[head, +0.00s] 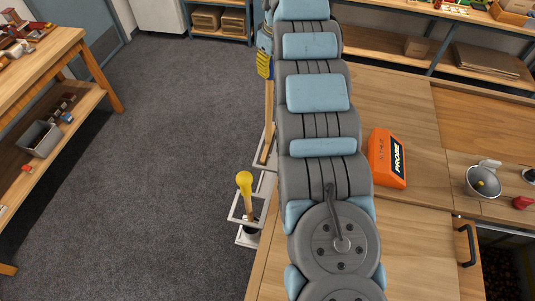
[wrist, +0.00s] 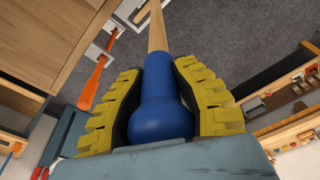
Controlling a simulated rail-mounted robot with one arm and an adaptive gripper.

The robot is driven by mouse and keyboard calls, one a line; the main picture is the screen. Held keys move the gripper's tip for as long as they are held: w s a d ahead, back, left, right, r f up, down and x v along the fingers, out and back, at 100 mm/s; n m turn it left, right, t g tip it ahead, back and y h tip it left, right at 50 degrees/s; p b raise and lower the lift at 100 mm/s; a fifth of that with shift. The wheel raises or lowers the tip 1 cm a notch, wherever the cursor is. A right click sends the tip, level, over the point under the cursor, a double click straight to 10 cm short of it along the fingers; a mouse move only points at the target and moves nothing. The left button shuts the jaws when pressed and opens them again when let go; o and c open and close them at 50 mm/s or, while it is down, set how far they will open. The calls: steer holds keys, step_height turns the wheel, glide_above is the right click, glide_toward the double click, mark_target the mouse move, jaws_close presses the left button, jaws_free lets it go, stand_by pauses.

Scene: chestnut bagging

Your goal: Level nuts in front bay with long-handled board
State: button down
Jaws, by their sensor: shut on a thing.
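My gripper (head: 264,65) is at the top of the head view, partly hidden behind my arm. Its yellow ridged fingers close around the blue grip of a long-handled tool (wrist: 160,115) in the wrist view. The tool's wooden shaft (head: 269,108) runs down from my gripper to a metal holder (head: 262,185) on the bench's left edge. Its lower end is not clear, so I cannot tell whether it carries the board. Nuts (head: 506,268) lie in a dark bay at the bottom right of the head view; most of it is out of frame.
A tool with a yellow knob (head: 244,183) stands in the same holder. An orange tool (wrist: 94,82) shows in the wrist view. An orange PROBE case (head: 386,158) and a metal pan (head: 484,179) sit on the bench. Open carpeted floor (head: 170,130) lies left.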

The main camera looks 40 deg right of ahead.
steer(key=shift+r, duration=0.6)
steer(key=shift+r+p, duration=0.15)
steer(key=shift+p, duration=0.2)
steer(key=shift+r+p, duration=3.85)
steer(key=shift+r, duration=0.35)
steer(key=shift+s, duration=0.1)
